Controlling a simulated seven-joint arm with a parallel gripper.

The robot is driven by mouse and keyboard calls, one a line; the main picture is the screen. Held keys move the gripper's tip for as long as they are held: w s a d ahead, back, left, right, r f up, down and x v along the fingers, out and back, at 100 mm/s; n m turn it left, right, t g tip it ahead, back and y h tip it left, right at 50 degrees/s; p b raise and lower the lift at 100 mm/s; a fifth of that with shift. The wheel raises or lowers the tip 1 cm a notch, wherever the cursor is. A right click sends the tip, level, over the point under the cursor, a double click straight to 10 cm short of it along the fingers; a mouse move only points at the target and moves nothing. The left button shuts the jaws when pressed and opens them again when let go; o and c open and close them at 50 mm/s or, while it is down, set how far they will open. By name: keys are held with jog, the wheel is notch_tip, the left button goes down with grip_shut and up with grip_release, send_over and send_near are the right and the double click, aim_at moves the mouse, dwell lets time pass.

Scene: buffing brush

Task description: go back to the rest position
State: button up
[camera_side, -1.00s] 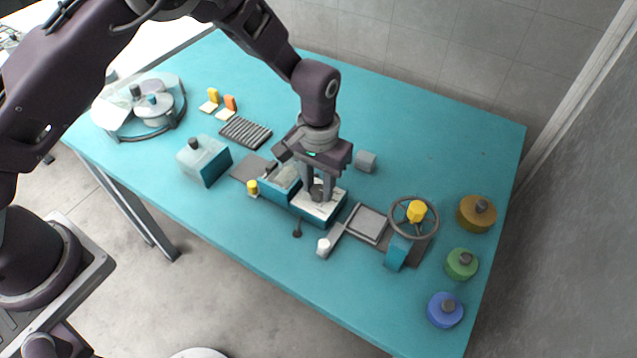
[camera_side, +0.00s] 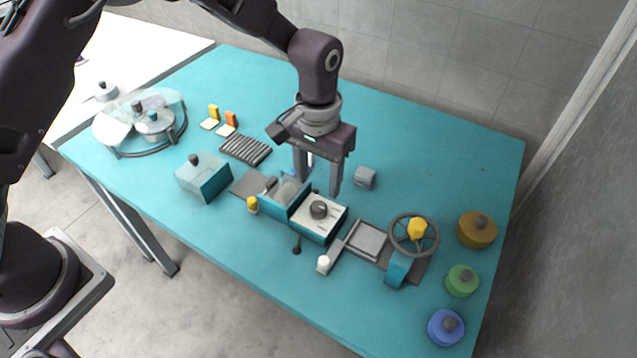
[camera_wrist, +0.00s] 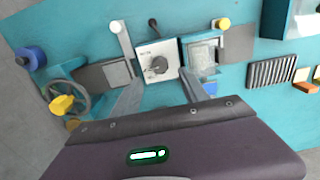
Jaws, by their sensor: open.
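My gripper (camera_side: 318,183) is open and empty. It hangs above the teal table (camera_side: 400,130), just behind the box with a white top and a dark knob (camera_side: 318,209). In the wrist view my gripper (camera_wrist: 163,108) has its fingers spread on either side below the knob (camera_wrist: 157,67). The fingers are apart from the knob. The white face around the knob has print too small to read.
A teal tray (camera_side: 287,186) adjoins the knob box on the left. A handwheel with a yellow knob (camera_side: 417,229) stands at the right. Three round lidded pots, ochre (camera_side: 477,232), green (camera_side: 461,282) and blue (camera_side: 445,328), line the right edge. A grey block (camera_side: 365,178) sits behind.

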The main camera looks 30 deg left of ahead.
jog(key=s+a+r+t+h, duration=0.1)
jog(key=s+a+r, duration=0.25)
jog(key=r, duration=0.55)
jog(key=s+a+r+t, duration=0.1)
jog(key=s+a+r, duration=0.2)
jog(key=a+r, duration=0.35)
jog(key=s+a+r+t, duration=0.1)
jog(key=s+a+r, duration=0.1)
jog(key=s, duration=0.7)
jog(key=s+a+r+t+y, duration=0.1)
jog(key=s+a+r+t, duration=0.1)
jog(key=s, duration=0.8)
jog(key=a+r, duration=0.1)
jog(key=a, duration=0.1)
jog(key=shift+s+a+r+t, duration=0.15)
jog(key=shift+a+r+t, duration=0.15)
jog(key=shift+a+r, duration=0.1)
